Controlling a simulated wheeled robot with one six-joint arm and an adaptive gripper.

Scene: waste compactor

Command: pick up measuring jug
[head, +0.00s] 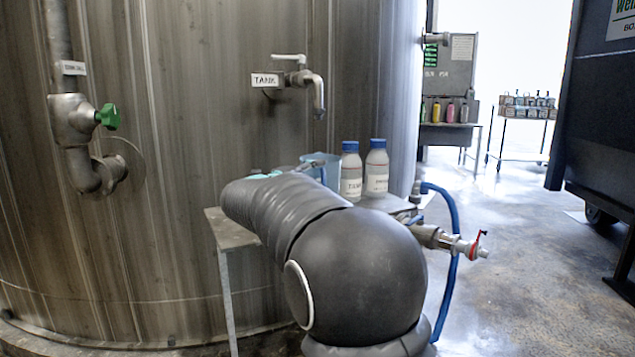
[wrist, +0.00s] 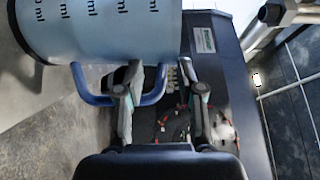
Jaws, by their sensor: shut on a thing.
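The measuring jug (wrist: 110,30) is pale blue with dark "ml" marks and a blue handle. It fills the top left of the wrist view. My gripper (wrist: 162,80) is shut on the jug at its handle (wrist: 90,95), part of which passes behind the left finger. In the head view the jug (head: 318,160) shows in part beside two bottles, behind my arm. My arm hides its lower part, and my gripper is mostly hidden there too.
Two white bottles with blue caps (head: 350,172) (head: 377,170) stand right of the jug on a small metal table (head: 228,232). A large steel tank (head: 200,120) with a tap (head: 305,80) rises behind. A blue hose (head: 454,260) and a red-handled valve (head: 470,246) are at the table's right. Open floor lies right.

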